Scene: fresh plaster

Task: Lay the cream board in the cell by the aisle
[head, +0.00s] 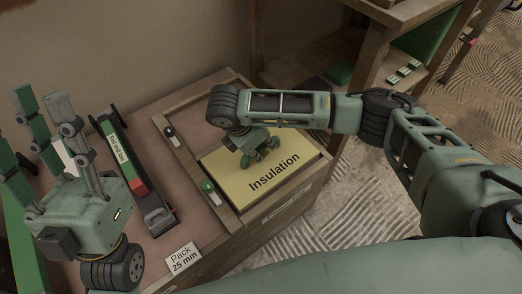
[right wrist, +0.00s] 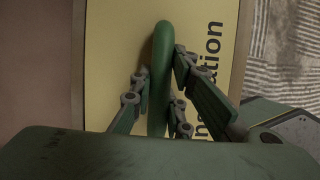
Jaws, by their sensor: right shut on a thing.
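The cream board (head: 240,187), a pale yellow panel marked "Insulation", is within the wooden frame (head: 183,150) at the bench's right side, by the patterned floor. It also shows in the right wrist view (right wrist: 112,45), between wooden strips. I cannot tell whether it rests fully on the cell floor. My right gripper (head: 260,153) is above the board, shut on its upright green handle (right wrist: 161,55); the fingers flank the handle in the right wrist view. My left gripper (head: 46,125) is open and empty over the bench's left side, fingers spread upward.
A long black, red and green tool (head: 137,180) lies left of the frame. A "Pack 25 mm" card (head: 183,258) is at the front. A wooden shelf (head: 400,75) stands behind right. Patterned floor (head: 345,200) is clear at right.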

